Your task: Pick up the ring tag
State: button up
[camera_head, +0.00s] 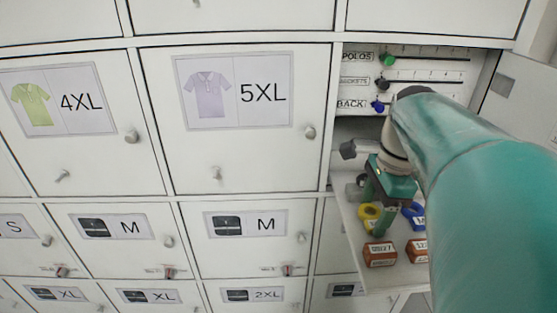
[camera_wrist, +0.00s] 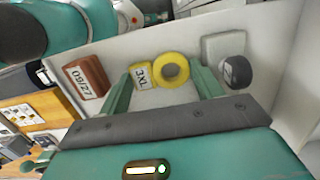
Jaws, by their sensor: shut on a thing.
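A yellow ring tag (camera_wrist: 172,69) with a white label reading 3XL lies on the pale shelf (camera_wrist: 190,28), between the green fingers of my gripper (camera_wrist: 163,88) in the wrist view. My gripper is shut on it. The head view shows the yellow ring tag (camera_head: 368,212) beside my gripper (camera_head: 380,208), partly hidden by a finger. A blue ring tag (camera_head: 414,211) lies to the right of my gripper, partly covered by it.
Brick-red labelled blocks (camera_head: 380,255) stand at the shelf's near edge; one (camera_wrist: 86,76) is left of my fingers. A grey block and a dark round piece (camera_wrist: 238,73) are right. Coloured knobs (camera_head: 383,83) sit above on a slotted panel. Closed locker doors (camera_head: 230,165) fill the left.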

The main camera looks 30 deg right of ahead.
aim_at(370, 215)
jog(key=shift+r, duration=0.5)
notch_tip(370, 215, up, 2)
jog(key=shift+r, duration=0.2)
jog(key=s+a+r, duration=0.4)
jog(key=a+r, duration=0.5)
jog(key=a, duration=0.4)
jog(key=shift+a+r, duration=0.25)
jog(key=shift+r, duration=0.05)
